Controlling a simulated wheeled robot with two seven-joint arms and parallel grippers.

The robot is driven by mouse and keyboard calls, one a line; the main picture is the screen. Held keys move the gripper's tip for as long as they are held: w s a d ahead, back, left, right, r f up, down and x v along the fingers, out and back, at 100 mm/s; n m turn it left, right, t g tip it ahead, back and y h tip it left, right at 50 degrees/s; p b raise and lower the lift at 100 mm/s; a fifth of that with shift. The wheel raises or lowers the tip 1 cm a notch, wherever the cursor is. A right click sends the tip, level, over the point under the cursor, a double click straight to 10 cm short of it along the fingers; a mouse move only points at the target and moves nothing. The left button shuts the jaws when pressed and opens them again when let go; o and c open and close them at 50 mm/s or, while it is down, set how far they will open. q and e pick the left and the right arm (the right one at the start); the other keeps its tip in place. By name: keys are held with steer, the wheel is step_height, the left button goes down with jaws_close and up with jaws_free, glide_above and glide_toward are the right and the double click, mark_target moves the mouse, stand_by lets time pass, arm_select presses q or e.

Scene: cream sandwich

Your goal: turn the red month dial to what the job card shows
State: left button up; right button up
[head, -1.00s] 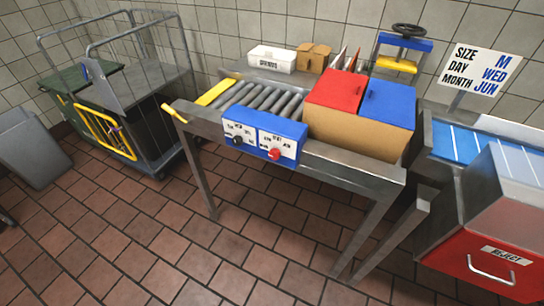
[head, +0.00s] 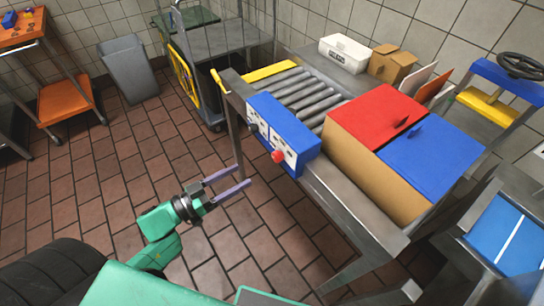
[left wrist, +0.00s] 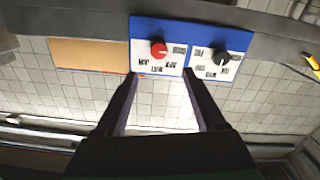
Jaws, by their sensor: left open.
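The red month dial (head: 278,156) sits on the front of a blue control box (head: 285,122) with white label faces. In the left wrist view the red dial (left wrist: 158,50) is on the left panel, with its month labels upside down; its setting is too small to read surely. A black dial (left wrist: 225,61) is on the panel beside it. My left gripper (head: 242,177) is open and empty, in front of and apart from the box, left of the red dial in the head view. The job card is out of view. My right gripper is not in view.
The box is on a metal roller table (head: 349,209) with a red-and-blue-lidded carton (head: 370,175). A white box (head: 344,53) and brown box (head: 389,63) stand behind. The tiled floor around the gripper is clear.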

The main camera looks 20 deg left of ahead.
mark_target(274, 158)
arm_select(q)
steer(key=x, duration=1.1)
steer(key=shift+d+p, duration=0.15)
steer(key=shift+p, duration=0.25)
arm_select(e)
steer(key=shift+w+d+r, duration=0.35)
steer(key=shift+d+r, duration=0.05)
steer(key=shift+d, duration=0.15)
arm_select(q)
steer(key=shift+c, duration=0.4)
jaws_close()
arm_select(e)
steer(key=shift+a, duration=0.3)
